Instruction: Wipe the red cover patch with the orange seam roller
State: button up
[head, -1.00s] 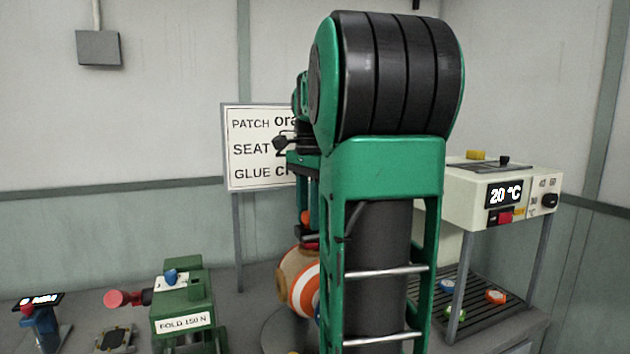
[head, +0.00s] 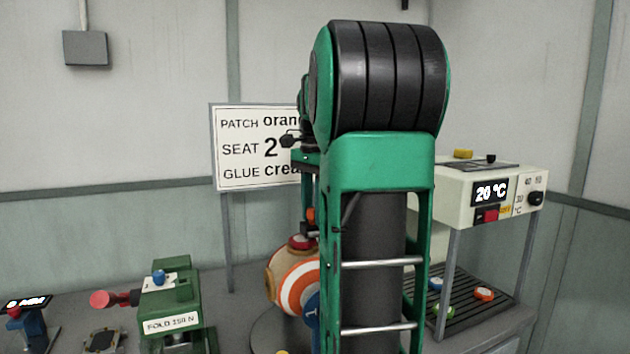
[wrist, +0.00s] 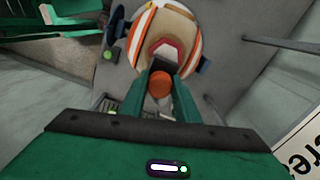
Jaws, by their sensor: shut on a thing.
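The ball (head: 297,287) is tan with orange and white bands and rests in the press at the bench's middle, partly behind my arm. The red cover patch (head: 301,242) is on top of the ball; in the wrist view its red edge (wrist: 178,48) shows around a pale middle, partly hidden by the roller's dark head. My gripper (wrist: 160,90) is shut on the orange seam roller (wrist: 160,84), directly over the patch. The roller's orange part also shows in the head view (head: 311,214). I cannot tell whether its head touches the patch.
A green fold press (head: 172,312) stands to the left, with a red-knobbed handle. A heater with a "20 °C" display (head: 490,192) stands on legs at the right, over a dark slatted rack. A sign (head: 255,148) stands behind.

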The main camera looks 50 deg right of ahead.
jog(key=shift+w+a+r, duration=0.1)
jog(key=shift+w+r, duration=0.1)
jog(key=shift+r, duration=0.95)
jog(key=shift+s+r, duration=0.15)
jog(key=shift+r, duration=2.75)
